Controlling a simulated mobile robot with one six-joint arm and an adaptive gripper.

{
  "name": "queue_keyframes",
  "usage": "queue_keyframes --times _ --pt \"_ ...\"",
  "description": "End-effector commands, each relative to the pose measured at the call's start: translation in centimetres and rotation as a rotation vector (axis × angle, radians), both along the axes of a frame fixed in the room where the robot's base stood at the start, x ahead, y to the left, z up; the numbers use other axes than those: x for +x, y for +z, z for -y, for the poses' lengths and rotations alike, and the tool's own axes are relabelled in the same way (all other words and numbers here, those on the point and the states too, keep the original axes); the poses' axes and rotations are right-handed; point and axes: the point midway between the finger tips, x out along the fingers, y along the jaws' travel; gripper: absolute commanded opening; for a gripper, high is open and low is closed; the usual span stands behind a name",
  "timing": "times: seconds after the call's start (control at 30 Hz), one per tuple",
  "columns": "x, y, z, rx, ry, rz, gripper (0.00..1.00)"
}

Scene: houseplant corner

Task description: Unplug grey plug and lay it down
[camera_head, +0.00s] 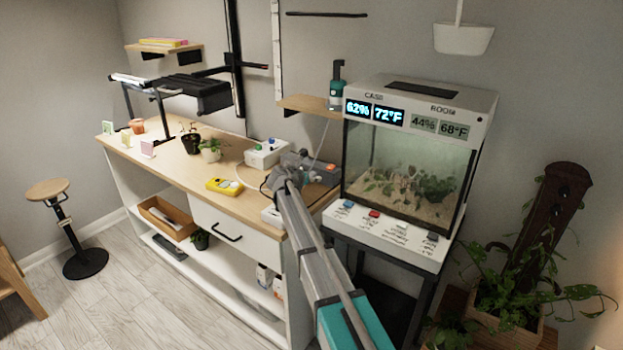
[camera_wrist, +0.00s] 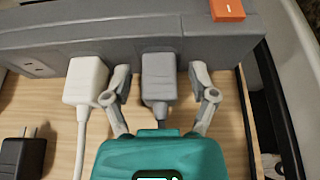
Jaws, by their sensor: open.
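The grey plug (camera_wrist: 158,85) sits against the side of a grey power strip (camera_wrist: 105,35) in the wrist view, its cord running toward me. My gripper (camera_wrist: 160,72) is open, with one finger on each side of the grey plug. A narrow gap seems to show on both sides. In the head view my gripper (camera_head: 291,160) is at the right end of the workbench, and the plug cannot be made out there.
A white plug (camera_wrist: 88,80) sits in the strip just left of my left finger. A black adapter (camera_wrist: 22,157) lies on the wood at left. An orange switch (camera_wrist: 227,9) is on the strip. A glass terrarium case (camera_head: 410,165) stands right of the workbench (camera_head: 170,160).

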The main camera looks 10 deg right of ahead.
Motion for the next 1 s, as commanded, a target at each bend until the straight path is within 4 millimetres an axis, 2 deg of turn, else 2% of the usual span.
queue_keyframes --times 0.77,0.87,1.0 --pt "0.01 0.00 -0.03 0.000 0.000 0.000 0.74" --pt "0.01 0.00 -0.03 0.000 0.000 0.000 0.59" --pt "0.02 0.00 -0.02 0.000 0.000 0.000 0.33"
